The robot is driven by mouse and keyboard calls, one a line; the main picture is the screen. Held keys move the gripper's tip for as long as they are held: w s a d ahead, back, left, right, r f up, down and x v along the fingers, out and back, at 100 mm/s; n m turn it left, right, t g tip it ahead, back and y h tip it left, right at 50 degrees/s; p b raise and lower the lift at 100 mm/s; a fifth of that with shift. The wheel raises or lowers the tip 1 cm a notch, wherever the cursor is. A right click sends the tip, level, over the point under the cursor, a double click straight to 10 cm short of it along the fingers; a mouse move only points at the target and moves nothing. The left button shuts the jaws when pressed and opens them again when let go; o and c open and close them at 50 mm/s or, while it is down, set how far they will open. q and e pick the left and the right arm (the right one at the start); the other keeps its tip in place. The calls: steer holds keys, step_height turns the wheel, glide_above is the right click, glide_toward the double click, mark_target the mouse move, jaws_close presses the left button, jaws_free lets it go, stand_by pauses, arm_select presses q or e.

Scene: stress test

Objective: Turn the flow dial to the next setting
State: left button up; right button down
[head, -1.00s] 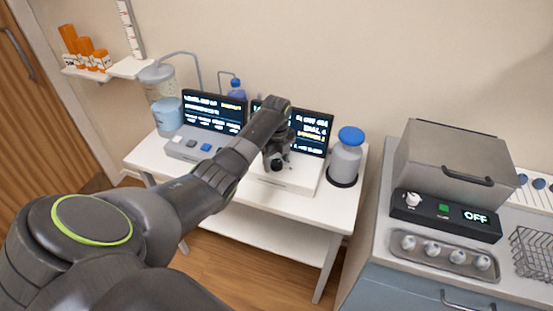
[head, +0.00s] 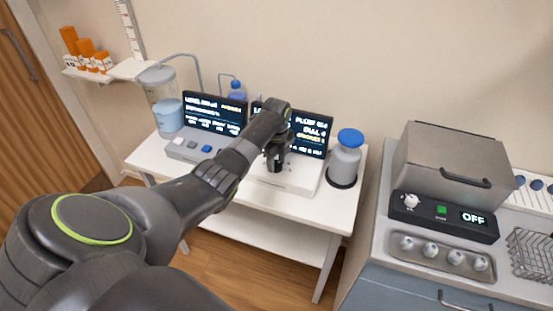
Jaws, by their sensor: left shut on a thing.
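My left arm reaches across to the white console (head: 298,179) on the white table. My left gripper (head: 275,168) points down at the console's top, in front of its screen, and is shut on the flow dial, which the fingers hide almost wholly. The console's dark screen (head: 312,131) stands behind the gripper, partly covered by my wrist. My right gripper is not in view.
A second console (head: 195,148) with buttons and a screen stands to the left, beside a clear cylinder of blue liquid (head: 168,117). A blue-capped bottle (head: 345,160) stands close to the right. A grey steriliser box (head: 455,165) showing "OFF" sits on the right-hand counter.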

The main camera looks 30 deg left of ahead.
arm_select(q)
steer(key=n+p, duration=0.1)
steer(key=n, duration=0.1)
steer(key=shift+r+n+p, duration=0.2)
steer(key=shift+n+p, duration=0.1)
steer(key=shift+p, duration=0.1)
steer(key=n+p, duration=0.1)
steer(key=n, duration=0.1)
steer(key=shift+n, duration=0.3)
steer(key=n+p, duration=0.1)
steer(key=n, duration=0.1)
steer(key=shift+n+p, duration=0.35)
steer(key=shift+n, duration=0.05)
steer(key=n+p, duration=0.1)
steer(key=n, duration=0.2)
steer(key=shift+n, duration=0.3)
steer(key=n+p, duration=0.1)
steer(key=n, duration=0.4)
steer(key=shift+f+p, duration=0.1)
steer(key=shift+p, duration=0.2)
steer(key=n+p, duration=0.1)
steer(key=n, duration=0.4)
steer(key=shift+n, duration=0.4)
steer(key=o, duration=1)
steer(key=shift+f, duration=0.1)
